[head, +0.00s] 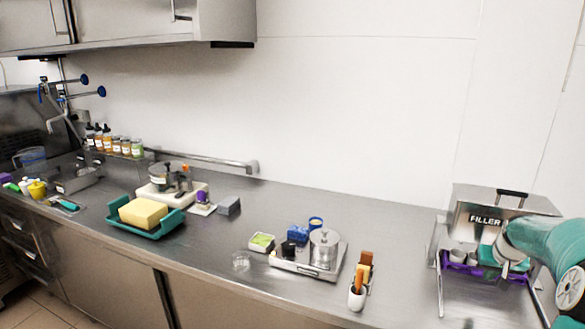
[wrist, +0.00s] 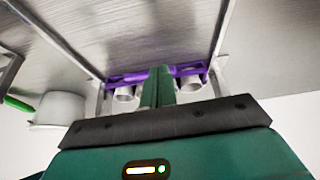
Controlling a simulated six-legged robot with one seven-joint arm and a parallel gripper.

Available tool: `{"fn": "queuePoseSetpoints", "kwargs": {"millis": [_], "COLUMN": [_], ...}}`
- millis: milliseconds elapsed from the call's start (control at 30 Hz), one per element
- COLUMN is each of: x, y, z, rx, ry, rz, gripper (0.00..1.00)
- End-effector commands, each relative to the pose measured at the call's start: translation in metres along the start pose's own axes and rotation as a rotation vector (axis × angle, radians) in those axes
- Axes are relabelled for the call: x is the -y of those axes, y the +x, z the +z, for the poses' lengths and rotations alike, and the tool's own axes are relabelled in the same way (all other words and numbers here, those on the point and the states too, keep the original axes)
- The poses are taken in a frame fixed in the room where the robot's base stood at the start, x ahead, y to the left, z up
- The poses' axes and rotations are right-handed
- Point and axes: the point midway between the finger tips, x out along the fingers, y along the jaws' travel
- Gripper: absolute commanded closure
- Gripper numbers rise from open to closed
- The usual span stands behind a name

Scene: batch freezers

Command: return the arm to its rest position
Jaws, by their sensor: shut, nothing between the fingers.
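My gripper (wrist: 160,75) shows in the wrist view with its green fingers together and nothing between them. Its fingers overlap the middle of a purple holder (wrist: 188,70) that carries white cups (wrist: 124,93); I cannot tell whether they touch it. In the head view my teal arm reaches in from the right edge, in front of the steel box labelled FILLER (head: 485,220). The purple holder (head: 470,268) sits under that box, and the arm hides part of it.
Metal legs (head: 440,285) stand beside the holder. To the left are an orange-handled tool in a white cup (head: 357,298), a steel scale with a lidded pot (head: 325,250), and a yellow block (head: 143,212) on a teal tray. Bare counter lies between them.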

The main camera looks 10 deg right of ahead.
Motion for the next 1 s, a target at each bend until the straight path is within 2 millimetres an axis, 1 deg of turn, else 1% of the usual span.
{"fn": "queuePoseSetpoints", "kwargs": {"millis": [33, 67, 100, 167, 200, 267, 300, 367, 400, 467, 500, 567, 700, 867, 900, 1000], "x": [0.024, 0.039, 0.058, 0.088, 0.107, 0.134, 0.15, 0.174, 0.188, 0.208, 0.22, 0.236, 0.265, 0.287, 0.291, 0.296], "y": [-0.015, -0.024, -0.036, -0.057, -0.07, -0.089, -0.102, -0.122, -0.134, -0.152, -0.163, -0.18, -0.214, -0.244, -0.249, -0.26], "z": [-0.001, 0.0, 0.003, 0.011, 0.017, 0.029, 0.037, 0.051, 0.062, 0.08, 0.091, 0.111, 0.16, 0.22, 0.235, 0.272], "rx": [-0.003, -0.002, 0.0, 0.003, 0.003, 0.003, 0.002, -0.002, -0.004, -0.007, -0.011, -0.018, -0.033, -0.048, -0.05, -0.055], "ry": [-0.032, -0.049, -0.072, -0.109, -0.13, -0.161, -0.18, -0.208, -0.224, -0.249, -0.264, -0.285, -0.33, -0.375, -0.386, -0.411], "rz": [0.0, 0.001, 0.002, 0.002, 0.003, 0.002, 0.001, -0.003, -0.006, -0.013, -0.017, -0.027, -0.059, -0.113, -0.13, -0.173], "gripper": [1.0, 1.0, 1.0, 1.0, 1.0, 1.0, 1.0, 1.0, 1.0, 1.0, 1.0, 1.0, 1.0, 1.0, 1.0, 1.0]}}
